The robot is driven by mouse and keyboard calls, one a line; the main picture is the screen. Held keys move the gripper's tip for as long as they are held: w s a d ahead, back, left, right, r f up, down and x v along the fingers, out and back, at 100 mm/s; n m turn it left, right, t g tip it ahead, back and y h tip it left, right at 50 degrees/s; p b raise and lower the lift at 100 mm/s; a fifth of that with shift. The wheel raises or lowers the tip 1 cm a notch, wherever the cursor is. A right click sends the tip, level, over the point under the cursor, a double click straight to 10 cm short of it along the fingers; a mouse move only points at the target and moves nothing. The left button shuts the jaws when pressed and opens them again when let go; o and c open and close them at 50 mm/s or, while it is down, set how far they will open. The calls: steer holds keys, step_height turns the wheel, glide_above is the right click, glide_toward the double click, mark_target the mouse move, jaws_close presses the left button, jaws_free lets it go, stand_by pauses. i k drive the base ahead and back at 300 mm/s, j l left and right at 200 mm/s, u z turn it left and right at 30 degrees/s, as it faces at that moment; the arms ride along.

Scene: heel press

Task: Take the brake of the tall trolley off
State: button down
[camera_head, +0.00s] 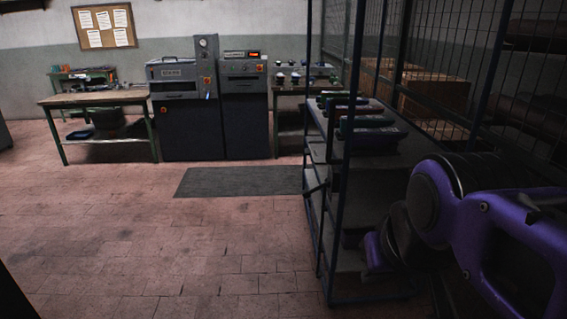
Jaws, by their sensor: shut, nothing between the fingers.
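The tall trolley (333,165) stands right of the middle, close to me. It has thin dark blue uprights and several grey shelves. Dark shoe-like pieces with green parts (370,137) lie on its upper shelf. Its low end reaches near the floor, but I cannot make out its wheels or a brake there. My purple and dark arm (470,215) is at the right and covers part of the trolley's right side. The end of my arm points down and away behind its own links, and the gripper's fingers do not show.
A wire mesh wall (455,60) with cardboard boxes (435,95) behind it stands at the right. Grey press machines (190,120), a wooden-topped bench (95,97) and a dark mat (238,181) are at the back. The tiled floor left of the trolley is clear.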

mark_target(307, 193)
steer(key=i+j, duration=0.25)
steer(key=i, duration=0.2)
steer(key=i+j, duration=0.25)
steer(key=i, duration=0.25)
